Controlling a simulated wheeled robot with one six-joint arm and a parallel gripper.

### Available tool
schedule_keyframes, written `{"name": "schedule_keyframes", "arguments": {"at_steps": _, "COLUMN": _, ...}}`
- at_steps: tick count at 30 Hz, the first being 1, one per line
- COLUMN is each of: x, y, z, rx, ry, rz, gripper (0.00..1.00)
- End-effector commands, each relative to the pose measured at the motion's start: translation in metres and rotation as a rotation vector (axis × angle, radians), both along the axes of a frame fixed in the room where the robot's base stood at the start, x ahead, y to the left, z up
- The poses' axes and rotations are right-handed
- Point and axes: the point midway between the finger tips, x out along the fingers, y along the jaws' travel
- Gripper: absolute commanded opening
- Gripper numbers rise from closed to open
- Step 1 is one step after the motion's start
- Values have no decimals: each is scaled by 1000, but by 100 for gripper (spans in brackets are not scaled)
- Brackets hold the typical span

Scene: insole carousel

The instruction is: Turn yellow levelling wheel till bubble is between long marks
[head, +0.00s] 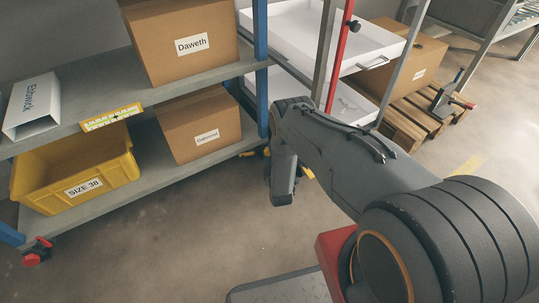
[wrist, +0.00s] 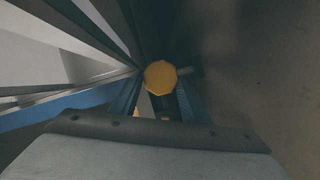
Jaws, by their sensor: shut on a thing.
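The yellow levelling wheel (wrist: 160,76) shows in the wrist view as a faceted yellow knob. My gripper (wrist: 160,97) is shut on it, with a dark finger at either side. In the head view my arm hides the gripper's fingertips and most of the area by the rack's right front foot; only small yellow bits (head: 266,152) show there.
The blue-posted rack (head: 261,45) holds cardboard boxes (head: 180,60), a white box (head: 32,105) and a yellow bin (head: 75,185). A red wheel (head: 37,250) is at its left foot. White trays (head: 370,42) and a pallet (head: 415,125) stand behind my arm. Floor in front is clear.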

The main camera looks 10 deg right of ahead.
Motion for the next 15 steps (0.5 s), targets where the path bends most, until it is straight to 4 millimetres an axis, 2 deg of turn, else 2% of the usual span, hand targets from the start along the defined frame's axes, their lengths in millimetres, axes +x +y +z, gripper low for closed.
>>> {"name": "schedule_keyframes", "arguments": {"at_steps": 15, "x": -1, "y": 1, "z": -8, "rx": -408, "ry": -131, "rz": 1, "gripper": 20}}
